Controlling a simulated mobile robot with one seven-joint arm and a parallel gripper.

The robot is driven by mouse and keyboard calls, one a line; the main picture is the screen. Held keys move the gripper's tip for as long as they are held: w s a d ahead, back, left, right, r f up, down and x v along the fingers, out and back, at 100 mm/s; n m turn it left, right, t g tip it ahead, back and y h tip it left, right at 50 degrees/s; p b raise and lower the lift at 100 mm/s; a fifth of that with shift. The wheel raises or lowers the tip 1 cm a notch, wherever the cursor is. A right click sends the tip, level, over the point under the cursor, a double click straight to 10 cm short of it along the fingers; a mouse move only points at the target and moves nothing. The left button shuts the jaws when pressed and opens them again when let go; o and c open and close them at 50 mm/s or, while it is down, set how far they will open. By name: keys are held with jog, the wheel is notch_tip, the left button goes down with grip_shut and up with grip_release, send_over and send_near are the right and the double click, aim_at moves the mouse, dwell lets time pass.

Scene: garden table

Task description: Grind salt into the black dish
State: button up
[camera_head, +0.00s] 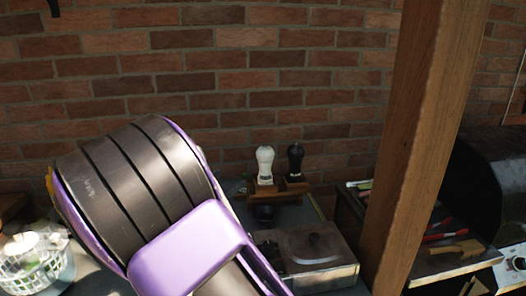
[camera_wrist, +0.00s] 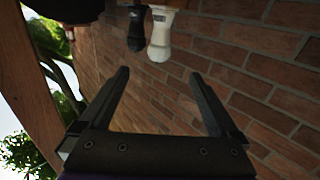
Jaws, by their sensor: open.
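A white grinder (camera_head: 265,165) and a black grinder (camera_head: 295,161) stand upright side by side on a wooden stand (camera_head: 284,193) against the brick wall. A small dark dish (camera_head: 264,213), which looks like the black dish, sits just in front of the stand. In the wrist view the scene appears upside down, with the white grinder (camera_wrist: 161,36) and the black grinder (camera_wrist: 136,30) at the top. My gripper (camera_wrist: 160,74) is open and empty, its fingers apart from both grinders. My arm hides my gripper in the head view.
A lidded metal box (camera_head: 311,257) stands in front of the dish. A wooden post (camera_head: 415,130) rises to the right, with a shelf of utensils (camera_head: 450,238) and a dark grill (camera_head: 487,190) beyond. A white basket (camera_head: 38,262) is at the lower left.

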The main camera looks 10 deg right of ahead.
aim_at(260, 158)
jog(key=x, duration=0.5)
jog(key=r+x, duration=0.1)
jog(key=x, duration=1.1)
jog(key=shift+w+d+r, duration=0.15)
jog(key=shift+r, duration=0.05)
jog(key=shift+c, duration=0.2)
jog(key=c, duration=1.3)
jog(key=shift+f, duration=0.1)
jog(key=shift+c, duration=0.2)
jog(key=shift+f+t+b, duration=0.1)
jog(key=shift+t+b, duration=0.3)
jog(key=shift+b, duration=0.1)
